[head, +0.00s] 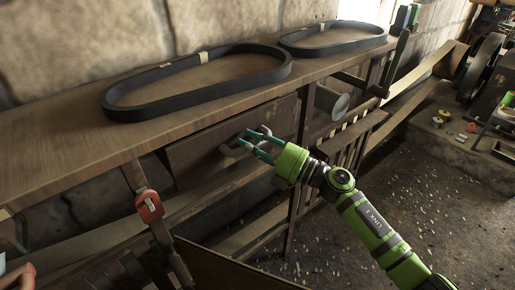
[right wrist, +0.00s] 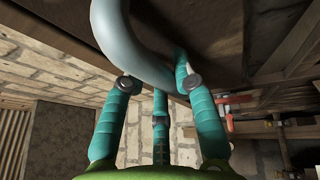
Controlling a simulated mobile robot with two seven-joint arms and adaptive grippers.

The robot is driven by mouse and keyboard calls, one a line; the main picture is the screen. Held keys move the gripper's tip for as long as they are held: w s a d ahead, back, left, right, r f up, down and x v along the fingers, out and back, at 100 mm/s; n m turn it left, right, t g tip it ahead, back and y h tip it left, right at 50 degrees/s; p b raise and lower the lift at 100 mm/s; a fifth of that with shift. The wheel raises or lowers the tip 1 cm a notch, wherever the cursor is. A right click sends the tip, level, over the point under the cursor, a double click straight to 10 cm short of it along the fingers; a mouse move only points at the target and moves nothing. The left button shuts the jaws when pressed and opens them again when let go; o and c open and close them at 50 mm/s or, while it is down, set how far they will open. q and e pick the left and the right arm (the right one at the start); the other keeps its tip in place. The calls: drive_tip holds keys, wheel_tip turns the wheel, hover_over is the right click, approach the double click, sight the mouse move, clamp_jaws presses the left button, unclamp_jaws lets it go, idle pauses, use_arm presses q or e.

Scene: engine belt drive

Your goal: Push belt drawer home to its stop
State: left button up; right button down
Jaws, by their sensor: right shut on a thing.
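The belt drawer's wooden front (head: 200,147) is under the workbench top, below the nearer belt. How far it stands out from the bench is hard to tell. Its pale curved handle (head: 231,154) is on the front. My right gripper (head: 257,140) is at the handle, its teal fingers closed around part of it. In the right wrist view the smooth grey handle (right wrist: 142,48) curves between the fingers of my right gripper (right wrist: 160,88). The inside of the drawer is hidden.
Two black belts lie on the bench top (head: 75,165): a nearer one (head: 125,112) and a farther one (head: 335,47). A red tag-like piece (head: 149,206) hangs on the bench's front left. A slatted rack (head: 345,150) stands right of the drawer. The floor (head: 420,180) at right is mostly open.

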drive_tip(key=shift+w+r, duration=0.1)
drive_tip(key=shift+r, duration=0.1)
drive_tip(key=c, duration=1.2)
unclamp_jaws()
drive_tip(key=shift+o, duration=1.3)
drive_tip(key=shift+w+a+f, duration=0.1)
drive_tip(key=shift+w+a, duration=0.05)
drive_tip(key=shift+d+f, duration=0.2)
drive_tip(key=shift+d, duration=0.05)
drive_tip(key=v, duration=1.1)
drive_tip(key=shift+s+d, duration=0.2)
drive_tip(key=shift+s, duration=0.15)
